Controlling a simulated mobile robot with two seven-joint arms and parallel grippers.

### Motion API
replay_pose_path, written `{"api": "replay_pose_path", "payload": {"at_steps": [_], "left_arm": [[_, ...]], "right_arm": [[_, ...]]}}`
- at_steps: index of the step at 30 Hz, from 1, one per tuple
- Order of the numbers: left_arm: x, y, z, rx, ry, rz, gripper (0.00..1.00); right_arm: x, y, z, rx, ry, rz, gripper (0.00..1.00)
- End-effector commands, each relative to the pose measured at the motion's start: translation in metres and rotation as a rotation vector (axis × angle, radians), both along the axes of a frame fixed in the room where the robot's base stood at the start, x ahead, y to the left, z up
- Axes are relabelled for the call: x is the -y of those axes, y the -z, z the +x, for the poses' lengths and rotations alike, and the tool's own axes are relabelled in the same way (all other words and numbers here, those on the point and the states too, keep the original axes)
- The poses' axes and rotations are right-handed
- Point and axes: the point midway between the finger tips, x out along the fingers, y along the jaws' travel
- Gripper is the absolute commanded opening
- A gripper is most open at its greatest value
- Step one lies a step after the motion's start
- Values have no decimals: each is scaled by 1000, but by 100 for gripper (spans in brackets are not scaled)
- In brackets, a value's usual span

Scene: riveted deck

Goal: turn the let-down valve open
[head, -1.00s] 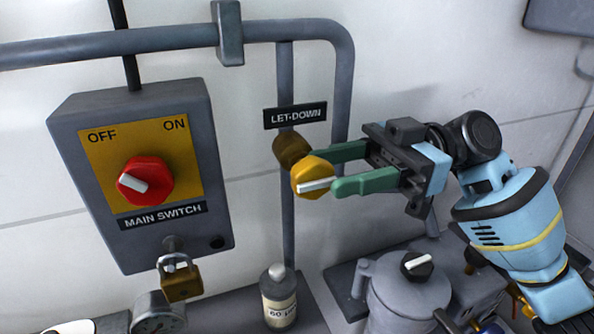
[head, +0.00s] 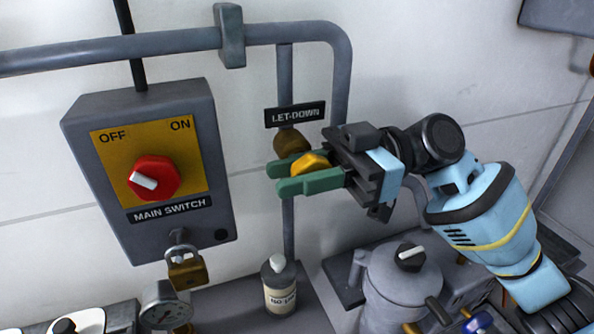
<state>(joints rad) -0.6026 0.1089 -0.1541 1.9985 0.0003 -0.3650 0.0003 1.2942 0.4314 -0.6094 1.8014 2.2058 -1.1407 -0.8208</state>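The let-down valve has a yellow knob (head: 311,162) on a brown body (head: 291,142), on the vertical pipe just below the LET-DOWN label (head: 295,114). My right gripper (head: 278,178) reaches in from the right. Its green fingers lie on either side of the knob and look closed on it, with the tips extending past it to the left. The near finger hides the knob's lower part, and its white pointer mark is hidden, so I cannot read its angle. My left gripper is not in view.
A main switch box (head: 82,150) with a red knob (head: 153,178) is on the wall at left, with a padlock (head: 185,268) below.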

Motion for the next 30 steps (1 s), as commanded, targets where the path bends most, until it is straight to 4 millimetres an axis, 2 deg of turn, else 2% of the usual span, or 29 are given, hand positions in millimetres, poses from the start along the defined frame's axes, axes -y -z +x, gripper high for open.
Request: {"api": "replay_pose_path", "payload": {"at_steps": [1, 3, 14, 30], "left_arm": [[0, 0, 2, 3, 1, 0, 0], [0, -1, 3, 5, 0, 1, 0], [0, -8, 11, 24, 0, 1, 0], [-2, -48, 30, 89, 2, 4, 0]], "right_arm": [[0, 0, 0, 0, 1, 0, 8], [0, 0, 0, 0, 1, 0, 1], [0, -1, 0, 24, 2, -65, 1], [0, 0, -2, 173, 2, -495, 1]]}}
